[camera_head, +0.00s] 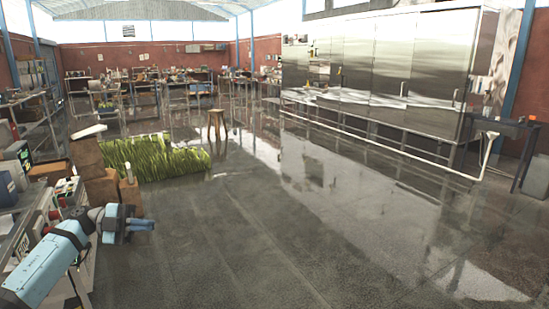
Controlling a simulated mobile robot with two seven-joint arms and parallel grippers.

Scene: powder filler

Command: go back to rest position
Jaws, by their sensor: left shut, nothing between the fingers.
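My left gripper (143,226) is at the lower left, at the end of my light-blue arm. Its fingers are shut with nothing between them. It points right over open floor, just right of the cluttered bench at the left edge. My right gripper is not in the picture.
A cluttered bench (22,232) stands at the left edge, close to my left arm. Brown boxes (88,158), a green grass patch (160,157) and a wooden stool (216,124) stand beyond. Steel cabinets (385,68) line the right. The middle floor is clear.

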